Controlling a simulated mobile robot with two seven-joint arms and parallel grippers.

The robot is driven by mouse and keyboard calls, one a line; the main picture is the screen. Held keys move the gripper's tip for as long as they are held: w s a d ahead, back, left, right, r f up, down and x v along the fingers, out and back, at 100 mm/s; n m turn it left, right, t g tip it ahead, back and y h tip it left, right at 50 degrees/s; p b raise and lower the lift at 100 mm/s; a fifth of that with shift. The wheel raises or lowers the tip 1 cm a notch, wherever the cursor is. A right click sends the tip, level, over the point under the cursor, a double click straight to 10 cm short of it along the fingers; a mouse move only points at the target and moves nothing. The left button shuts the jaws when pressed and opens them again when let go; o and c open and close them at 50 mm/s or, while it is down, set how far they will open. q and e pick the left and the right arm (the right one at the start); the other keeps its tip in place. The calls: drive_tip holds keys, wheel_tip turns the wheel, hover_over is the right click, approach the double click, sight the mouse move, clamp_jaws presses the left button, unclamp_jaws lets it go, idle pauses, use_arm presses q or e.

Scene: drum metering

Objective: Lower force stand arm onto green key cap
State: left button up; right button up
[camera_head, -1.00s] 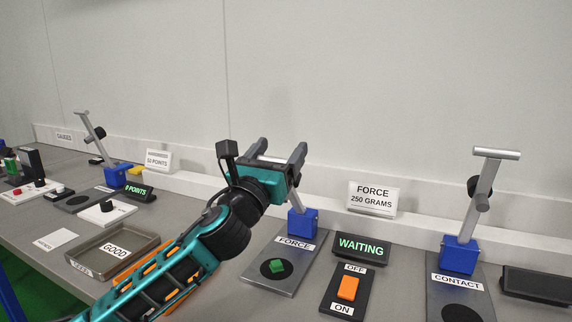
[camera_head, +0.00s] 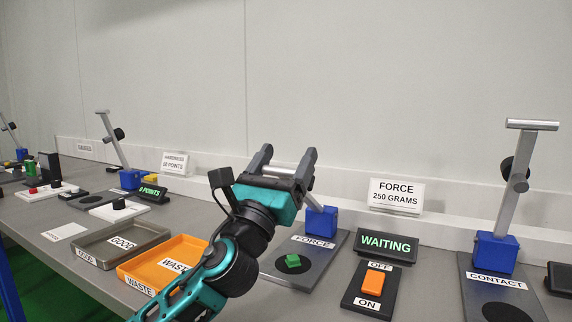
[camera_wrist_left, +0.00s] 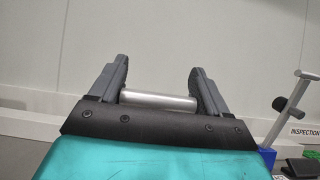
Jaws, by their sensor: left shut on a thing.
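The green key cap (camera_head: 292,260) sits on the dark round pad of the FORCE stand's grey base (camera_head: 328,249). The stand's blue block (camera_head: 322,220) stands behind it, and a short piece of its arm shows above the block. My left gripper (camera_head: 286,158) is raised above and behind the cap, hiding most of the stand arm. In the left wrist view, the arm's silver crossbar (camera_wrist_left: 158,100) lies between the two grey fingers, with the gripper shut on it. The cap is clear of the arm. My right gripper is not in view.
The WAITING display (camera_head: 387,246) and the orange switch (camera_head: 374,279) stand right of the FORCE stand. The CONTACT stand (camera_head: 496,250) is farther right with its arm raised. The orange WASTE tray (camera_head: 143,271) and grey GOOD tray (camera_head: 88,249) are to the left.

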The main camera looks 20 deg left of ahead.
use_arm(q)
drive_tip(key=o, duration=1.4)
drive_tip(key=b+v, duration=0.2)
drive_tip(key=v, duration=1.1)
drive_tip(key=shift+r, duration=0.15)
